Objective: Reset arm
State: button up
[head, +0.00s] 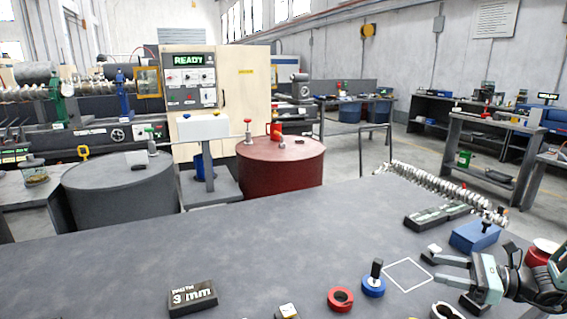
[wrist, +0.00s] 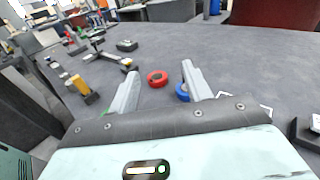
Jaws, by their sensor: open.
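My gripper (head: 435,266) is at the right of the grey workbench (head: 230,245) in the head view, its two grey fingers apart and pointing left. Nothing is between the fingers. In the wrist view, my gripper (wrist: 159,72) shows the two fingers spread. My arm comes in from the right edge of the head view.
A blue block (head: 474,236) and a long threaded shaft (head: 435,183) lie behind my gripper. The red ring (head: 340,299), blue ring with a black knob (head: 373,286) and "3 mm" block (head: 192,298) are near the front. A red barrel (head: 280,168) and grey barrel (head: 118,188) stand beyond the bench.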

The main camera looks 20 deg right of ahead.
jog(key=a+r+n+g+h, duration=0.1)
jog(key=a+r+n+g, duration=0.1)
jog(key=a+n+g, duration=0.7)
jog(key=a+r+n+g, duration=0.3)
jog(key=a+n+g, duration=0.2)
jog(key=a, duration=0.9)
jog(key=s+a+r+n+t+h+b, duration=0.1)
jog(key=s+a+n+h, duration=0.4)
jog(key=n, duration=0.5)
jog(key=s+a+r+n+h, duration=0.4)
jog(key=s+a+n+h, duration=0.1)
jog(key=s+a+n, duration=0.4)
jog(key=shift+s+a+n+t+h+b, duration=0.2)
jog(key=shift+a+n+t+h+b, duration=0.3)
jog(key=shift+a, duration=0.65)
